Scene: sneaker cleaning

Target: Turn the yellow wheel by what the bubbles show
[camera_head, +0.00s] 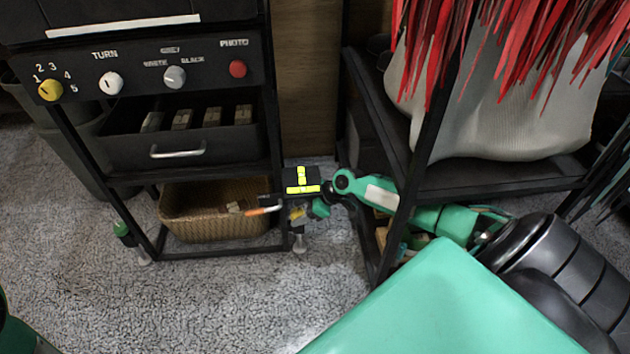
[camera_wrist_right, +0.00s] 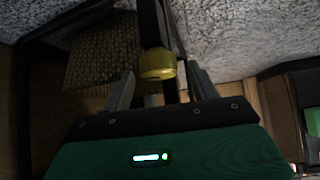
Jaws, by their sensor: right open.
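The yellow wheel (camera_head: 297,213) sits low on the rack's right front leg, partly hidden by my right gripper in the head view. In the right wrist view the yellow wheel (camera_wrist_right: 157,64) is a ribbed ring around a dark leg. My right gripper (camera_wrist_right: 160,84) is open there, one finger on each side of the wheel; I cannot tell whether they touch it. In the head view my right gripper (camera_head: 308,210) reaches in from the right. A black level with yellow-green vials (camera_head: 302,188) lies just above the wheel. Its bubbles are too small to read. My left gripper is not seen.
The black rack has a control panel with knobs (camera_head: 112,83), a drawer (camera_head: 184,143) and a wicker basket (camera_head: 208,225) close left of the wheel. An orange-tipped tool (camera_head: 262,211) juts out there. A second shelf (camera_head: 470,180) stands right. The grey carpet (camera_head: 220,300) in front is clear.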

